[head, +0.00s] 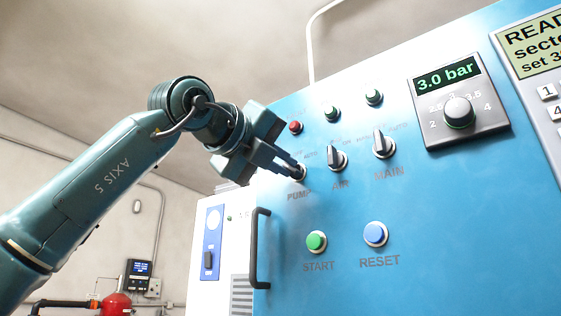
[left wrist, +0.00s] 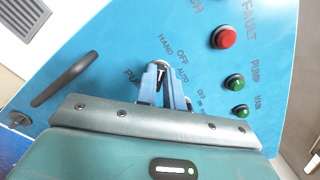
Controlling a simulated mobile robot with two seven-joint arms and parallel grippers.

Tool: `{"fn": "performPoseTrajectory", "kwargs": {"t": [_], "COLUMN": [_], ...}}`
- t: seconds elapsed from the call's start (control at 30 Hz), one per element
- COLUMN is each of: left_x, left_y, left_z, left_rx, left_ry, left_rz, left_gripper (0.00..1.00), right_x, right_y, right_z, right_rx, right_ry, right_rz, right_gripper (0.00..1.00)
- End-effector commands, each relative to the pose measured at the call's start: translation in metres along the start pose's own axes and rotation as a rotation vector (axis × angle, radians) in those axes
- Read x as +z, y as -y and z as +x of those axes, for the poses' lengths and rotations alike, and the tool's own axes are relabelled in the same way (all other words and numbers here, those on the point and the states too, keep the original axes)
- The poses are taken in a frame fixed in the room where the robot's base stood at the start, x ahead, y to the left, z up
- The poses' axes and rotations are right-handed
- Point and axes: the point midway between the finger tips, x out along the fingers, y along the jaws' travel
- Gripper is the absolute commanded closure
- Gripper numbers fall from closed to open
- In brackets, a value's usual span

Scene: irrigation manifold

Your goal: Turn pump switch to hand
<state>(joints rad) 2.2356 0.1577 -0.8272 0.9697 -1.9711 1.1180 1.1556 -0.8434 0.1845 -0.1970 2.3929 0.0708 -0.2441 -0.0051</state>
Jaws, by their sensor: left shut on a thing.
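The pump switch (head: 301,174) is the leftmost rotary switch in the row on the blue panel, above the word PUMP. My left gripper (head: 294,167) reaches it from the left, its fingers shut on the knob and covering most of it. In the left wrist view the fingers (left wrist: 166,86) close around the pump switch (left wrist: 160,72), with HAND, OFF and AUTO printed around it. The knob's exact pointing is hard to tell between the fingers. My right gripper is not in view.
The AIR switch (head: 338,159) and MAIN switch (head: 383,145) sit close to the right. A red lamp (head: 295,127) is just above the pump switch. The green START button (head: 316,241), blue RESET button (head: 375,234) and a black door handle (head: 259,248) are below.

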Motion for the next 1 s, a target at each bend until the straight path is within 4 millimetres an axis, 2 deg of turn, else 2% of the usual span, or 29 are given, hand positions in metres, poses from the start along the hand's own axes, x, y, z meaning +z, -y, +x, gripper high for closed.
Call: {"fn": "performPoseTrajectory", "kwargs": {"t": [0.07, 0.1, 0.33, 0.67, 0.77, 1.0], "left_x": [0.001, 0.001, 0.001, 0.0, -0.001, 0.0], "left_y": [0.0, 0.0, 0.0, 0.0, -0.001, -0.002], "left_z": [0.0, 0.0, 0.0, -0.004, -0.016, -0.069], "left_rx": [-0.002, -0.002, -0.001, -0.002, -0.003, -0.003], "left_ry": [0.002, 0.002, 0.001, 0.001, 0.002, 0.005], "left_rz": [-0.003, -0.003, -0.002, -0.001, -0.001, 0.0], "left_gripper": [1.0, 0.89, 0.71, 0.69, 0.69, 0.69], "right_x": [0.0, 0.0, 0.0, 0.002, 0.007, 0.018], "right_y": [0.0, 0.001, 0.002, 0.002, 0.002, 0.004], "right_z": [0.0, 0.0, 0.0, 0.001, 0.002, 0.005], "right_rx": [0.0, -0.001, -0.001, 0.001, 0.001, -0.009], "right_ry": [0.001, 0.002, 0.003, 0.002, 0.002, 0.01], "right_rz": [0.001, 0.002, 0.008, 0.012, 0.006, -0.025], "right_gripper": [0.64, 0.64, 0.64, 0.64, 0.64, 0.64]}}
